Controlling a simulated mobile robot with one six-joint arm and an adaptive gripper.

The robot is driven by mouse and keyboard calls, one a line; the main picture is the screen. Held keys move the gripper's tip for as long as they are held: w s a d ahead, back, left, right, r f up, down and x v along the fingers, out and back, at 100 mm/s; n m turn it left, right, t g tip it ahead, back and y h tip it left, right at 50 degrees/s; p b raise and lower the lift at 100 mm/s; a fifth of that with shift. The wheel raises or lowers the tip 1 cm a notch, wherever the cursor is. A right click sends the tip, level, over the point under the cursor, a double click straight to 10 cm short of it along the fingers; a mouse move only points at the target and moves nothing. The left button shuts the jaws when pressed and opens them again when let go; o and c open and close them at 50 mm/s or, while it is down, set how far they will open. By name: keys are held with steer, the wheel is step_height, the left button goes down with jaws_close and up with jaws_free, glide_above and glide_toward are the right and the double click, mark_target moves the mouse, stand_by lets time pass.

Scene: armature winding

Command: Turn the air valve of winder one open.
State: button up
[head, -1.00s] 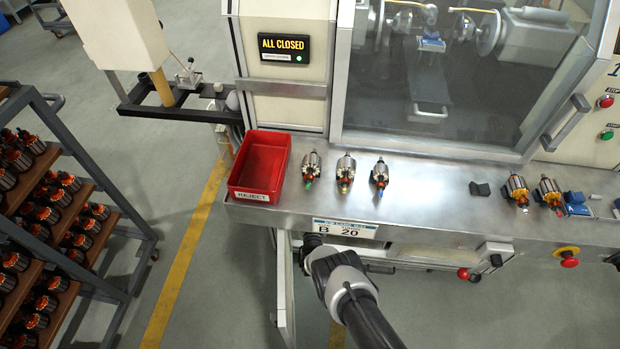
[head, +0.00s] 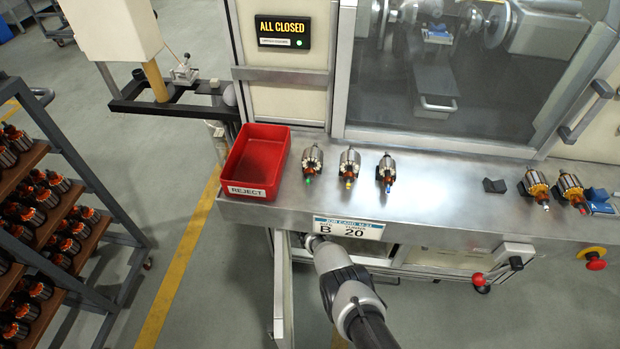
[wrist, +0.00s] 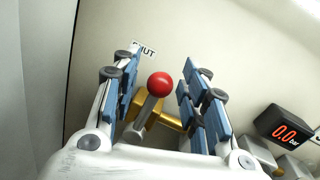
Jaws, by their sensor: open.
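In the wrist view the air valve is a brass body (wrist: 172,122) with a grey lever (wrist: 144,116) topped by a red ball (wrist: 160,85). My gripper (wrist: 162,62) is open, with its blue-padded fingers on either side of the ball and lever. A gap shows between the ball and each finger. A partly hidden label ending in "UT" (wrist: 148,50) is on the pale wall behind the left finger. A black gauge (wrist: 285,130) at the right reads 0.0 bar. In the head view my gripper is hidden under the bench edge.
The steel bench (head: 440,210) overhangs my arm. On it are a red reject bin (head: 257,165) and several armatures (head: 349,165). The sign reads ALL CLOSED (head: 282,28). A rack of armatures (head: 55,215) stands at the left. A red-knobbed handle (head: 478,279) sticks out below the bench at the right.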

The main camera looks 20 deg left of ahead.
steer(key=shift+c, duration=0.3)
jaws_close()
stand_by(0.4)
